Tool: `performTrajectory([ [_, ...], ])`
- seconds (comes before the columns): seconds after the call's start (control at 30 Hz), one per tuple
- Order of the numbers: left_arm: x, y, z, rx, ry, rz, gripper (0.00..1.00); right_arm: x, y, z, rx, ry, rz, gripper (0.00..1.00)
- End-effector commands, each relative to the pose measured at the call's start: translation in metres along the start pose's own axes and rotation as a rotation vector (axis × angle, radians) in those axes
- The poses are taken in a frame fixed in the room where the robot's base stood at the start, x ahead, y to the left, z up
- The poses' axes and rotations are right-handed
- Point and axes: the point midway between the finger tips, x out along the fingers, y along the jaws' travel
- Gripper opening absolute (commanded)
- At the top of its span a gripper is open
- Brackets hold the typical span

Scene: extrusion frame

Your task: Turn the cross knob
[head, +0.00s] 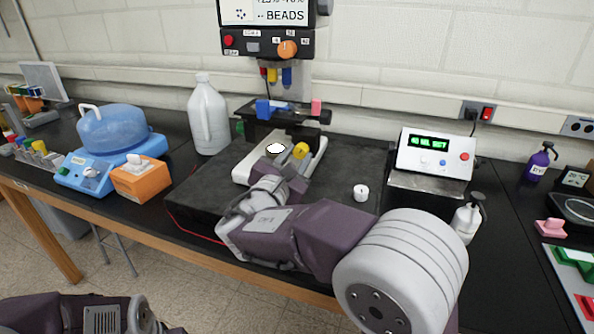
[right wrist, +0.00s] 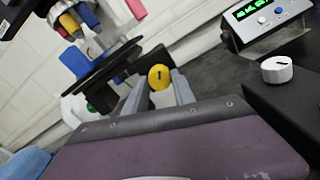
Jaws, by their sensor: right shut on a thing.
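The yellow round knob (head: 300,150), which I take to be the cross knob, sits at the front right of the white-based stage unit (head: 318,158). In the right wrist view the knob (right wrist: 159,76) carries a dark mark on its face. My right gripper (right wrist: 159,88) is shut on it, with one grey finger on each side.
The stage unit stands on a dark slab (head: 215,185). A white knob with a black mark (head: 361,192) is to the right. A display box (head: 435,152) stands behind it. A white jug (head: 207,115) and an orange box (head: 141,180) are at the left.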

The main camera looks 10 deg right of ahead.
Motion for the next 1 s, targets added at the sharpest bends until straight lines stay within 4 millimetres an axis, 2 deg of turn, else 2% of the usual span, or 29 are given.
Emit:
performTrajectory([
  [0.03, 0.015, 0.000, 0.002, 0.000, 0.000, 0.000, 0.36, 0.000, -0.002, -0.007, 0.045, -0.001, 0.000, 0.00],
  [0.4, 0.057, -0.001, 0.006, 0.000, 0.000, 0.000, 0.36, 0.000, -0.001, -0.005, 0.350, 0.000, 0.000, 0.00],
  [0.7, 0.076, -0.002, 0.008, 0.000, 0.000, 0.000, 0.36, 0.000, 0.000, -0.003, 0.497, 0.001, -0.001, 0.00],
  [1.0, 0.081, -0.002, 0.008, 0.000, 0.000, 0.000, 0.36, 0.000, 0.001, -0.001, 0.551, 0.002, -0.001, 0.00],
])
